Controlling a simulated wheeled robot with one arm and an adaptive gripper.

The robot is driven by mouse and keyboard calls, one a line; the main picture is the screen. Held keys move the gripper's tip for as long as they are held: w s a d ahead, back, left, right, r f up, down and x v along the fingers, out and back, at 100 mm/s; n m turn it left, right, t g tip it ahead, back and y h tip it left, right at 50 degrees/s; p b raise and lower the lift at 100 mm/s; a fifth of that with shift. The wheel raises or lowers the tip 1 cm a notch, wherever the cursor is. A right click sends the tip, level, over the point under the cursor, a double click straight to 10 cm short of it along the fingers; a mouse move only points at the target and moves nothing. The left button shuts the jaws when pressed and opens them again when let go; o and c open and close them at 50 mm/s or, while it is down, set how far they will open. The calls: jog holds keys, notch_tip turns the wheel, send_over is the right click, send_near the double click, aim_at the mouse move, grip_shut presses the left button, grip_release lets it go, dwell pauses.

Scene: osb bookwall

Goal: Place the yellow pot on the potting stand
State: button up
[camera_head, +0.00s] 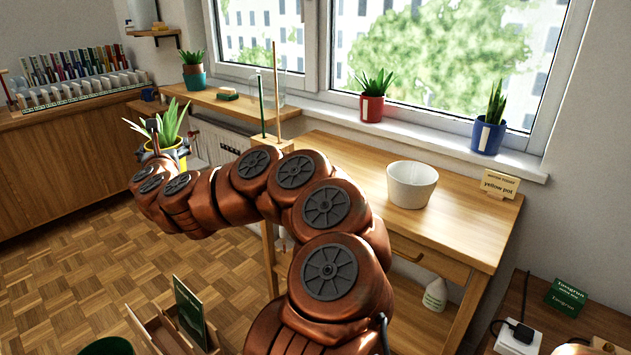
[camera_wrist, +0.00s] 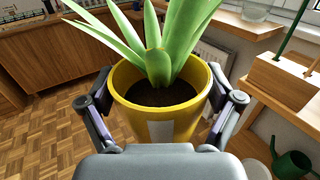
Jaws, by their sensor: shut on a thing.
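The yellow pot (camera_head: 182,153) holds a spiky green plant and dark soil. It hangs in the air at the left of the head view, away from the wooden table. In the wrist view the yellow pot (camera_wrist: 192,118) is upright between the two fingers of my gripper (camera_wrist: 160,92), one on each side. My gripper (camera_head: 160,148) is shut on it. A wooden table (camera_head: 458,222), which seems to be the potting stand, is right of centre. A card (camera_head: 497,184) reading "yellow pot" stands at its right end.
An empty white pot (camera_head: 411,186) stands on the tabletop, with bare wood around it. A wooden block with upright sticks (camera_head: 272,142) is at the table's left end. Red (camera_head: 371,107) and blue (camera_head: 487,136) potted plants line the windowsill. An open box (camera_head: 160,328) is on the floor.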

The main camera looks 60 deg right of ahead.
jog(key=s+d+m+g+h+b, duration=0.45)
jog(key=s+d+m+g, duration=0.2)
jog(key=s+d, duration=0.9)
jog(key=s+d+f+m+g+b, duration=0.15)
jog(key=s+g, duration=0.25)
jog(key=s, duration=0.5)
jog(key=s+d+m+g+h, duration=0.1)
jog(key=s+d+m+g, duration=0.15)
jog(key=s, duration=0.55)
jog(key=s+d+f+m+g+b, duration=0.15)
jog(key=s+g, duration=0.25)
jog(key=s, duration=0.5)
jog(key=shift+w+d+f+b, duration=0.2)
jog(key=shift+w+d+f, duration=0.45)
jog(key=shift+w+d, duration=1.15)
jog(key=shift+w+d+f+b, duration=0.2)
jog(key=shift+w+d+f, duration=0.6)
jog(key=shift+d, duration=1.95)
jog(key=shift+w+d+f+b, duration=0.2)
jog(key=shift+w+d+f, duration=0.35)
jog(key=shift+w+d, duration=1.3)
jog(key=shift+s+d+f, duration=0.2)
jog(key=shift+s+d, duration=0.2)
jog(key=o, duration=1.2)
jog(key=shift+o, duration=0.2)
